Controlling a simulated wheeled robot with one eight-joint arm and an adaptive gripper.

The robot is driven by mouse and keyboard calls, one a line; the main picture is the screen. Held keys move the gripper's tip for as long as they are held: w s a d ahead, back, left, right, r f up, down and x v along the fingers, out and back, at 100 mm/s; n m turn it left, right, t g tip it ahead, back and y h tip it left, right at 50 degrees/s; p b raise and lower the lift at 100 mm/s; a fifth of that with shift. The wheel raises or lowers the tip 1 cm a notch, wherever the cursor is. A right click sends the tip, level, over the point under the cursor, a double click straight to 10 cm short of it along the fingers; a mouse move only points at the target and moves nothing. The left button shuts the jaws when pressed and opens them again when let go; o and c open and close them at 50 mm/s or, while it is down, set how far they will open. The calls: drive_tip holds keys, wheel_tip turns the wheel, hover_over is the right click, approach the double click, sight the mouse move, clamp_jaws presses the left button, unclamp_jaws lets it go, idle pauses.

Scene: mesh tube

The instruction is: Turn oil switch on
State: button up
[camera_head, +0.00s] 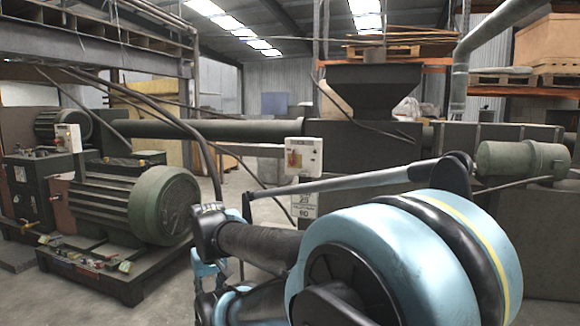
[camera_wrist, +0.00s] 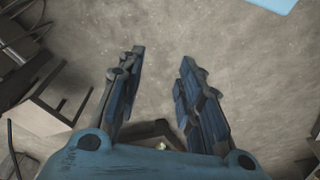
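A white switch box (camera_head: 303,156) with a red and yellow control stands near the middle of the head view, in front of the long grey machine. A second white box (camera_head: 68,138) with a red part sits at the far left on the motor unit. I cannot tell which one is the oil switch, nor read their settings. My gripper (camera_wrist: 161,58) is open and empty in the wrist view, its two fingers apart over bare concrete floor. Neither box shows clearly in the wrist view. My arm fills the lower right of the head view.
A large green motor (camera_head: 165,205) stands on a dark base at the left. The grey machine (camera_head: 372,140) with a hopper (camera_head: 372,85) runs across the back. A small table-like frame (camera_wrist: 45,115) shows at the left of the wrist view. The concrete floor (camera_wrist: 235,45) is clear below the fingers.

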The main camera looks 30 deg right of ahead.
sight(292, 163)
drive_tip(key=shift+o, duration=0.6)
drive_tip(key=o, duration=0.3)
drive_tip(key=shift+s+r, duration=0.2)
drive_tip(key=w+d+r+n+t+h, duration=0.2)
drive_tip(key=w+d+r+n+h, duration=0.2)
drive_tip(key=w+d+r, duration=0.65)
drive_tip(key=w+d+r+n+t+h, duration=0.3)
drive_tip(key=w+d+r+n+h, duration=0.15)
drive_tip(key=w+d, duration=1)
drive_tip(key=w+d+r+n+t+h, duration=0.25)
drive_tip(key=w+d+r+h, duration=0.4)
drive_tip(key=w+d, duration=0.65)
drive_tip(key=w+d+n, duration=0.2)
drive_tip(key=w+d, duration=0.3)
drive_tip(key=d, duration=0.2)
drive_tip(key=w+d+n+t+y, duration=0.1)
drive_tip(key=w+d+n, duration=0.1)
drive_tip(key=w+d, duration=0.4)
drive_tip(key=w+d+n+t, duration=0.1)
drive_tip(key=w+d+n, duration=0.2)
drive_tip(key=w+d, duration=0.3)
drive_tip(key=shift+w+d, duration=0.2)
drive_tip(key=shift+d, duration=1.7)
